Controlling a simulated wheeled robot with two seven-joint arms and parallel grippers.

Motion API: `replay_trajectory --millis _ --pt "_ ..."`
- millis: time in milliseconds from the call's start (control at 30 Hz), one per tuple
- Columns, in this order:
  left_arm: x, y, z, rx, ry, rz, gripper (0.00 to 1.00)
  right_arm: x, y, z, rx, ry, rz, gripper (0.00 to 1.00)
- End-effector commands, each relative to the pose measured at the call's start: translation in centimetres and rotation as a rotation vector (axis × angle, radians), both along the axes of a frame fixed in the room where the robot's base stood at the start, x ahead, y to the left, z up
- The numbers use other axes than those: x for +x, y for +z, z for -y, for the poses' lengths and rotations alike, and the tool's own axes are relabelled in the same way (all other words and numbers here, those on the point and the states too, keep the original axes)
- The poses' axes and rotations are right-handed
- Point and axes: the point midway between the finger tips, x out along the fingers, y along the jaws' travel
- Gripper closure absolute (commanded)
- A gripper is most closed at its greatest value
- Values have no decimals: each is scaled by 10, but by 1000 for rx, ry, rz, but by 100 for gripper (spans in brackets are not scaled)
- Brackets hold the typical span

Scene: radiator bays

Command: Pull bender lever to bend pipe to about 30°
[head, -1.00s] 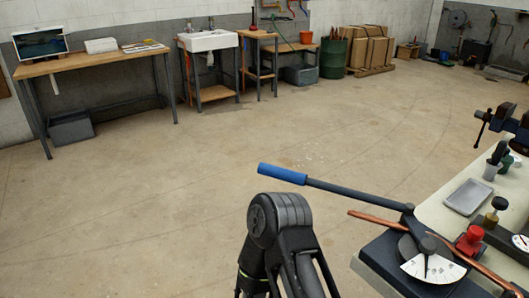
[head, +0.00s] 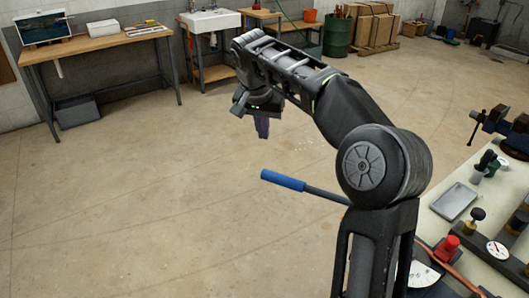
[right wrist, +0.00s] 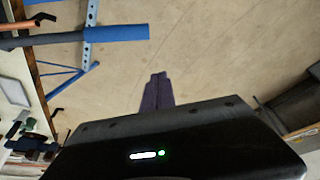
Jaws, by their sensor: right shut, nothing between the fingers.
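The bender lever (head: 330,195) has a blue grip (head: 282,180) at its left end, which sticks out past the bench over the floor. In the right wrist view the blue grip (right wrist: 118,34) is at the upper left. My right gripper (head: 263,128) is shut and empty, pointing down beyond the grip in the head view, apart from it. Its fingertips (right wrist: 158,77) also show in the right wrist view. The copper pipe (right wrist: 40,18) is partly visible; my right arm hides much of it and the lever pivot in the head view. The white angle scale (head: 423,276) is partly covered. My left gripper is out of view.
The bench (head: 445,215) at right carries a grey tray (head: 454,201), a red part (head: 447,247), a dial gauge (head: 498,250) and a vise (head: 500,122). Open floor lies left of the bench. A wooden table (head: 100,44) and a sink (head: 210,20) stand at the back.

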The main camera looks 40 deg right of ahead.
Motion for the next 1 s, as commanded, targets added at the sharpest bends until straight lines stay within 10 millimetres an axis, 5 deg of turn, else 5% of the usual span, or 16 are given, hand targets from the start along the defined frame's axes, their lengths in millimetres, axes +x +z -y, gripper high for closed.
replay_trajectory --millis 567,1000 --pt "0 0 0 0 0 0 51 -2 -2 6 -5 -18 -1 100" --pt "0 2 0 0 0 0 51 14 -73 27 -4 -17 -5 100"
